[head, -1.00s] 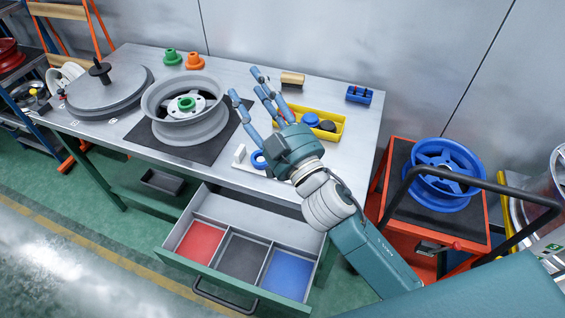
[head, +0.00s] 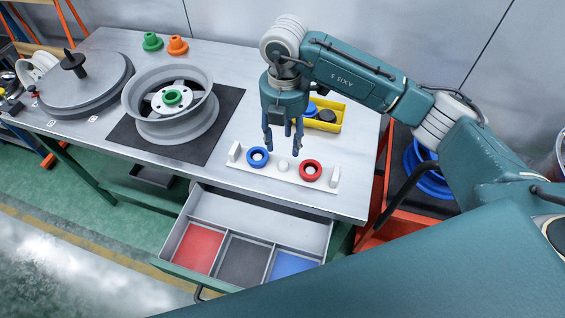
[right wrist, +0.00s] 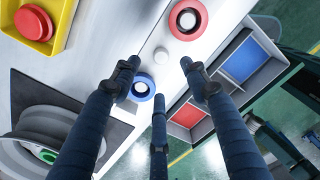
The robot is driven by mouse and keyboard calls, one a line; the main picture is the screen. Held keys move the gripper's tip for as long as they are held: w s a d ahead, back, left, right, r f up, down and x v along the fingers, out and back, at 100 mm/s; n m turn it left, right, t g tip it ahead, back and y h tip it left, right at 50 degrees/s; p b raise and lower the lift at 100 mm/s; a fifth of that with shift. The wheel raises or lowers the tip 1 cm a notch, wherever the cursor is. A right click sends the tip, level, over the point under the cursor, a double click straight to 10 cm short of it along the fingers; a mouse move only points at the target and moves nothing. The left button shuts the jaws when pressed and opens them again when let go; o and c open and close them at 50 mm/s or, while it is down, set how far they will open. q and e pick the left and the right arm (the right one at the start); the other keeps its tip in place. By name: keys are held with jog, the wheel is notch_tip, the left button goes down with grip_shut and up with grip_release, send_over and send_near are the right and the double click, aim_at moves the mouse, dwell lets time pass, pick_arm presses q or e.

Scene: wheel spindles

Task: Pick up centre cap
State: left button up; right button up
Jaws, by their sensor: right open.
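My right gripper (head: 283,142) is open and empty, its fingers pointing down over the white rack (head: 262,180) near the table's front edge. The rack holds a blue ring (head: 258,158), a small white round piece (head: 283,166) and a red ring (head: 311,171). In the right wrist view, the blue ring (right wrist: 142,88), white piece (right wrist: 161,56) and red ring (right wrist: 187,19) lie beyond or between the fingertips (right wrist: 160,72), apparently untouched. A yellow tray (head: 337,129) behind the gripper holds round caps, including a black one (head: 327,115) and a red one (right wrist: 33,23). Which piece is the centre cap is unclear.
A grey wheel (head: 170,128) with a green cone (head: 172,97) rests on a black mat (head: 218,136). An open drawer (head: 262,236) with red, grey and blue compartments juts out below the rack. A blue wheel (head: 422,185) sits on a red cart at right.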

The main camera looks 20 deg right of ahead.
aim_at(283, 164)
notch_tip(283, 164, down, 4)
jog(key=shift+r+p, duration=0.1)
jog(key=shift+p, duration=0.2)
jog(key=f, duration=0.1)
jog(key=f+p, duration=0.1)
jog(key=f, duration=0.1)
jog(key=f+p, duration=0.1)
jog(key=shift+s+a+f, duration=0.2)
jog(key=shift+a+f, duration=0.05)
jog(key=shift+f, duration=0.6)
pick_arm(q)
notch_tip(283, 164, up, 3)
jog(key=shift+s+f, duration=0.1)
pick_arm(e)
jog(key=shift+w, duration=0.1)
jog(key=shift+c, duration=0.6)
grip_shut()
